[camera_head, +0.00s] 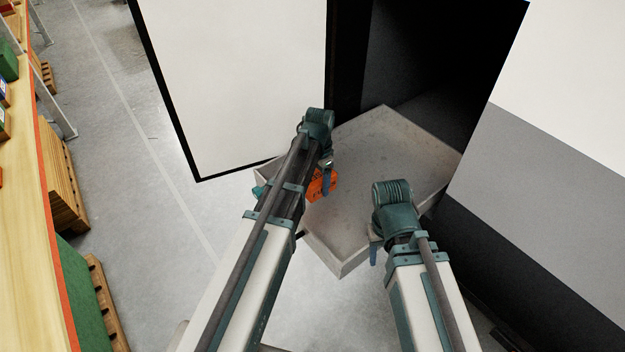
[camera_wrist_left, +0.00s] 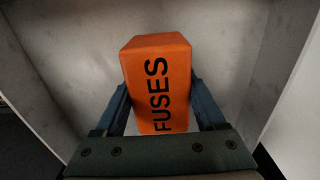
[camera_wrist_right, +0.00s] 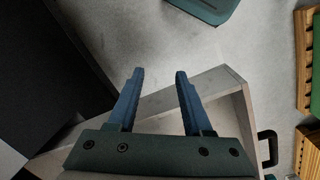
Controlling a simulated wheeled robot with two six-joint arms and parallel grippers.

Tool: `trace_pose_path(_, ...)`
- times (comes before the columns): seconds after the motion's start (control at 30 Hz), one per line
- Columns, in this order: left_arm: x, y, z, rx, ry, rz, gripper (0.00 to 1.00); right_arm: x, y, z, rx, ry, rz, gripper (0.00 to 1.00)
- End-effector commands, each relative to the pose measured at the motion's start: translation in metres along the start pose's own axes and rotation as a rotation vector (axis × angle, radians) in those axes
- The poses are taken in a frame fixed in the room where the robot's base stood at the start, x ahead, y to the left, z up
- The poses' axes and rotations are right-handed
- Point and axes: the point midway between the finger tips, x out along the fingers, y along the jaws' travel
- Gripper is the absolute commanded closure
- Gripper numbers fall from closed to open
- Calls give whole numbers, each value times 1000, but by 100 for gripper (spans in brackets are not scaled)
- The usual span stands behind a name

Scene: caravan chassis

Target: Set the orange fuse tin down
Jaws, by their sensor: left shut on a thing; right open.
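The orange fuse tin (camera_head: 319,187), marked "FUSES" in black, shows between the blue fingers of my left gripper (camera_head: 327,182). My left gripper is shut on it, and the tin (camera_wrist_left: 157,75) fills the middle of the left wrist view. The tin is inside the outline of a pale grey open tray or drawer (camera_head: 378,150), near its left side. I cannot tell whether its underside touches the tray floor. My right gripper (camera_head: 374,252) is open and empty by the tray's near right wall; its two fingers stand apart in the right wrist view (camera_wrist_right: 160,80).
The tray has low walls and sits before a dark opening (camera_head: 425,60). A white panel (camera_head: 240,80) stands behind left, and a grey and white body (camera_head: 560,150) is at right. A wooden bench (camera_head: 35,220) and pallets line the far left. The tray's middle is bare.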

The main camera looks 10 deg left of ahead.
Motion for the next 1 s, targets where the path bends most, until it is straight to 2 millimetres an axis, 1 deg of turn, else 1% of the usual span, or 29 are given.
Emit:
trace_pose_path(0.03,2,-15,-4,-3,0,0,98,2,0,0,0,0,0,50)
trace_pose_path(0.1,3,-26,-5,-2,0,0,98,3,0,0,0,0,0,50)
trace_pose_path(0.23,4,-40,-6,-1,0,0,98,4,0,0,0,0,0,50)
trace_pose_path(0.53,4,-47,-6,0,0,0,98,4,0,0,0,0,0,50)
trace_pose_path(0.67,6,-62,-8,-1,0,0,98,6,-1,0,0,0,0,50)
trace_pose_path(0.7,17,-58,-7,0,0,0,98,17,-2,-1,0,0,0,50)
trace_pose_path(0.83,36,-57,-6,0,0,0,98,35,-3,-2,1,0,0,50)
trace_pose_path(0.9,42,-57,-6,0,0,0,98,42,-4,-2,1,0,0,50)
trace_pose_path(1.0,43,-57,-7,0,0,0,98,42,-4,-2,1,0,0,50)
